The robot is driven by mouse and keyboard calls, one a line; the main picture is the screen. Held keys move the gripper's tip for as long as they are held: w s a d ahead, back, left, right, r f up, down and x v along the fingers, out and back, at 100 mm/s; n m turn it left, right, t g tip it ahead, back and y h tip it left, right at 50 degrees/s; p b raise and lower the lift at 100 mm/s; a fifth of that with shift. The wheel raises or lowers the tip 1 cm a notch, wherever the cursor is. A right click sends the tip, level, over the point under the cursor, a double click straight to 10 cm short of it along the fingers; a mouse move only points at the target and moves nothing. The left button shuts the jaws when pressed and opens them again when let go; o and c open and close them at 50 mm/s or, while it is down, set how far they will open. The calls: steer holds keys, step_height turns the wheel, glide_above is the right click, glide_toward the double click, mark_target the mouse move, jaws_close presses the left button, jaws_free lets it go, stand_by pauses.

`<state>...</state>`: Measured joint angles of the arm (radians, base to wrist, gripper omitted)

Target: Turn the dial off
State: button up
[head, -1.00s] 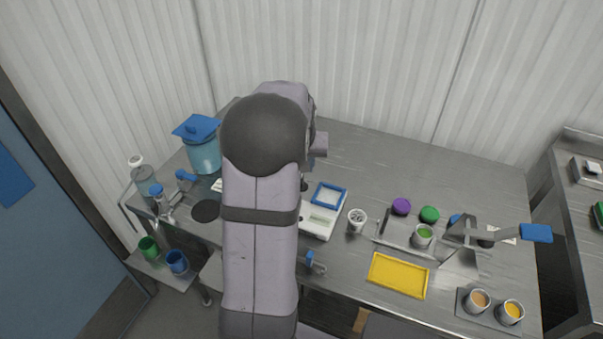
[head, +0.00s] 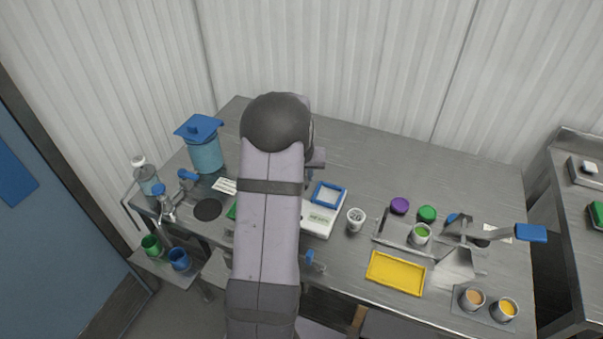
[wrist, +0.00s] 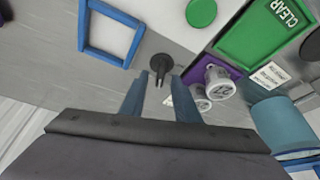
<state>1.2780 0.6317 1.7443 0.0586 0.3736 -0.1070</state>
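My gripper (wrist: 160,82) is open in the wrist view, its two blue fingers apart with nothing clearly held. A small dark round piece with a short forked stem (wrist: 160,64) shows just beyond and between the fingertips. It may be the dial, but I cannot tell, nor whether a finger touches it. No dial marking or setting is readable. In the head view my own arm hides the gripper and this piece.
A green CLEAR panel (wrist: 262,35), white cups (wrist: 220,82) and a blue pot (wrist: 284,125) are right. A yellow tray (head: 396,273) lies right of the scale.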

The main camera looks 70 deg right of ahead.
steer(key=shift+c, duration=0.6)
jaws_close()
